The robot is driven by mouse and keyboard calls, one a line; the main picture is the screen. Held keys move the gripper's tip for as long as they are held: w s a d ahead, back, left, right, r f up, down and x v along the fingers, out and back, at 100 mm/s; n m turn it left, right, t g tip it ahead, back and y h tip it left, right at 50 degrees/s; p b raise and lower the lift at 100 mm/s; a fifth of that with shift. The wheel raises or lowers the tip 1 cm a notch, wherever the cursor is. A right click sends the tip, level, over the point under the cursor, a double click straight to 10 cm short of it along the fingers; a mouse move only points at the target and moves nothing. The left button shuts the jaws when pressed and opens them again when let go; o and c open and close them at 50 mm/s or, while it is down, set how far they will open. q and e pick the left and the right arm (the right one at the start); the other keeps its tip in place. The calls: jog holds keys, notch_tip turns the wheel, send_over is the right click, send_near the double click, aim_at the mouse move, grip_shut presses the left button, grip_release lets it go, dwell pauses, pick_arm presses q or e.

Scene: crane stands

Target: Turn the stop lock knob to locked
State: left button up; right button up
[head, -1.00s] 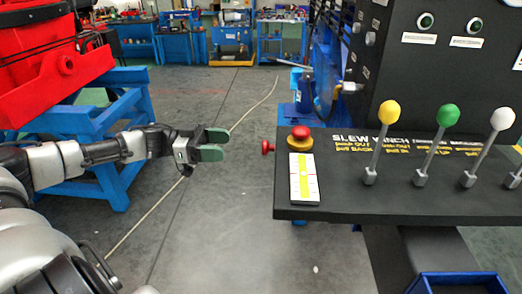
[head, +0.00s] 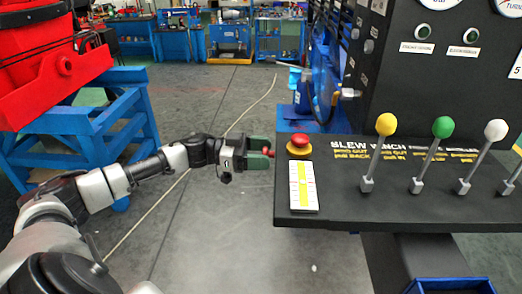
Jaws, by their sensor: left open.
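The small red knob (head: 268,152) sticks out from the left side of the black console (head: 345,222), beside the red mushroom button (head: 299,142) on its yellow base. I take this knob for the stop lock knob; its lock marking is too small to read. My left gripper (head: 264,153) is open, with its green fingers pointing right at the console's left edge. One finger is above and one below the knob in the picture, and they partly hide it. I cannot tell whether they touch it. My right gripper is not in view.
A white and yellow striped plate (head: 303,183) lies on the console near its left edge. Levers with yellow (head: 386,124), green (head: 443,127) and white (head: 495,130) balls stand to the right. A blue stand (head: 95,130) with a red machine is at left.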

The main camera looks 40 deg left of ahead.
pick_arm(q)
jog(key=shift+c, duration=0.2)
jog(key=c, duration=0.8)
jog(key=shift+c, duration=0.3)
jog(key=shift+m, duration=0.3)
jog(key=shift+s+f+m+b, duration=0.1)
jog(key=shift+f+m+b, duration=0.05)
jog(key=shift+m+b, duration=3.55)
jog(key=shift+s+f+m+b, duration=0.1)
jog(key=shift+m+b, duration=2.35)
jog(key=shift+m, duration=2.45)
